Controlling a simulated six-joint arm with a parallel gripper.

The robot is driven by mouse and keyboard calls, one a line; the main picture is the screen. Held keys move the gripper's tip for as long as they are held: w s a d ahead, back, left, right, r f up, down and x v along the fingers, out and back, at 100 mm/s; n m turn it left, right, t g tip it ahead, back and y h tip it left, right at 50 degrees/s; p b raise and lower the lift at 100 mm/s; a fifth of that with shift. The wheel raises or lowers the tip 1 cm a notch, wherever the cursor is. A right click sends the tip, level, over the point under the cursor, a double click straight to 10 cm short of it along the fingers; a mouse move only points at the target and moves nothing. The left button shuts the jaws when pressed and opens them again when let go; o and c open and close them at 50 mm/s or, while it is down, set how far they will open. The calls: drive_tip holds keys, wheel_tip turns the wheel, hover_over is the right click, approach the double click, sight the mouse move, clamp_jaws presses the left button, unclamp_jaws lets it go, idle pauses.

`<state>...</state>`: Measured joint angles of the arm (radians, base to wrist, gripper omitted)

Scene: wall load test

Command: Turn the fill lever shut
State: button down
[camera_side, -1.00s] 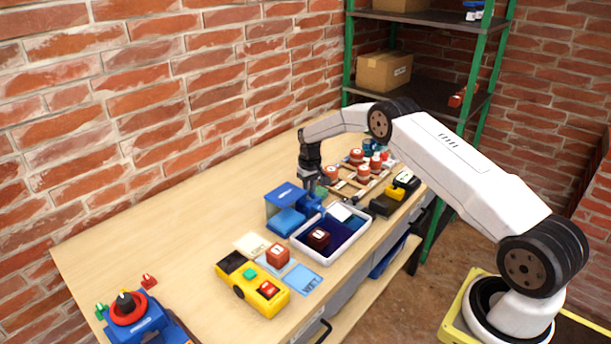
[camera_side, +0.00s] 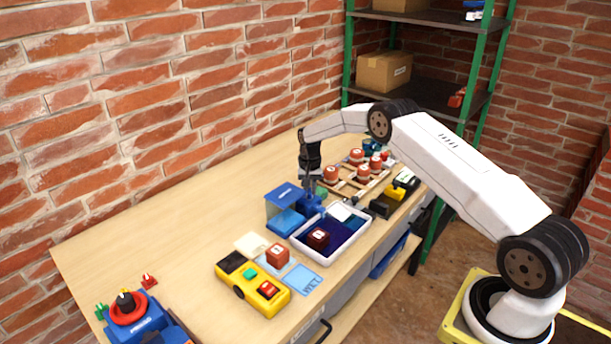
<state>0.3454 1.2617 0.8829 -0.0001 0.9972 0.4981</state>
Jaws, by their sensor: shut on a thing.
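My gripper (camera_side: 312,191) points down at the right side of a blue device (camera_side: 288,219) at the back edge of the white-rimmed tray. It is shut on the fill lever there, at the device's small blue upright part (camera_side: 313,204). The lever is mostly hidden by the fingers and small in the picture, so its exact angle cannot be told. A green piece (camera_side: 322,191) shows just right of the fingers.
The white-rimmed tray (camera_side: 324,261) with a dark red block (camera_side: 318,238) lies in front. A yellow device (camera_side: 252,285) and red block (camera_side: 277,255) stand nearer. Right of my gripper is a wooden rack (camera_side: 345,187) with several red-brown pieces.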

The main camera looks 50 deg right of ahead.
sight(310, 190)
drive_tip(key=m, duration=0.4)
drive_tip(key=shift+m, duration=0.3)
drive_tip(key=m, duration=0.3)
drive_tip(key=shift+m, duration=0.3)
drive_tip(key=c, duration=0.6)
unclamp_jaws()
drive_tip(key=shift+r, duration=3.9)
